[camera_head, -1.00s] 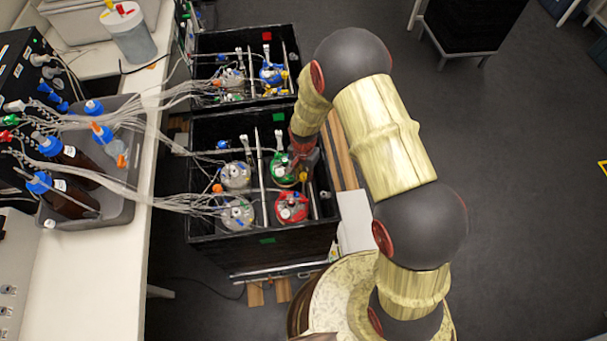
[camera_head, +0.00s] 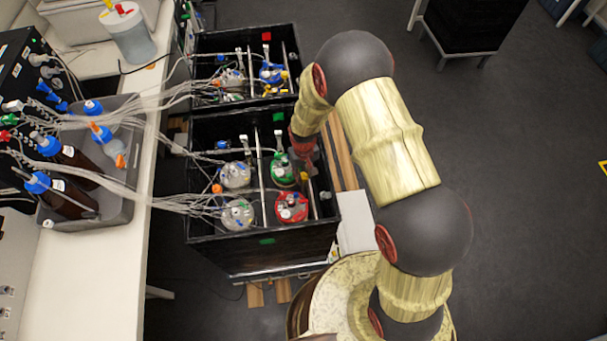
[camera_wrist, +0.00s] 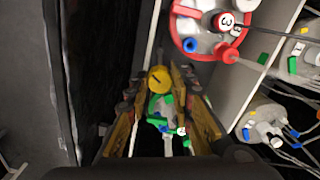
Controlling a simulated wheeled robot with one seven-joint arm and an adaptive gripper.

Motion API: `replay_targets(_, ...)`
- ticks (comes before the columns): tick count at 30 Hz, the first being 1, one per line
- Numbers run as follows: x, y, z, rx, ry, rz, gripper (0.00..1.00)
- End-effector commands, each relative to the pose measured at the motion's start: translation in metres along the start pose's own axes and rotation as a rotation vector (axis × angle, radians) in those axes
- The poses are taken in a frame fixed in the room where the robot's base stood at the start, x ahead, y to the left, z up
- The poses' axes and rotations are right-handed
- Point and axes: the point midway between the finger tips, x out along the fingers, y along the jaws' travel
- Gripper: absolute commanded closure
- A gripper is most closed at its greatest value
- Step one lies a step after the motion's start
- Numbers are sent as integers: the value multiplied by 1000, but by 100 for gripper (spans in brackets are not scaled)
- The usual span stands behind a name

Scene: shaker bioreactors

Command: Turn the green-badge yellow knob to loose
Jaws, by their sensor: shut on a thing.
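The yellow knob (camera_wrist: 160,77) is in the middle of the wrist view, with a dark line on its top. Green parts (camera_wrist: 158,104) show just below it; I cannot make out a badge for certain. My gripper (camera_wrist: 160,84) is shut on the yellow knob, one finger on each side. In the head view my gripper (camera_head: 303,152) reaches down over the right side of the front black box, beside the green-topped vessel (camera_head: 282,168). A small yellow spot (camera_head: 304,176) shows below it there; whether it is the knob or a fingertip is unclear.
The red-topped vessel (camera_head: 291,207) stands close by in the front black box (camera_head: 255,252). Two clear vessels (camera_head: 237,175) stand to the left, with many tubes running to the bench (camera_head: 95,255). A metal rod (camera_head: 261,175) separates the vessel rows.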

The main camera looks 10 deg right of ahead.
Motion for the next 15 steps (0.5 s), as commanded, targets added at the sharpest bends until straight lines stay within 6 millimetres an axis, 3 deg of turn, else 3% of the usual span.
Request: replay_targets(15,-1,0,-1,-449,2,1,100)
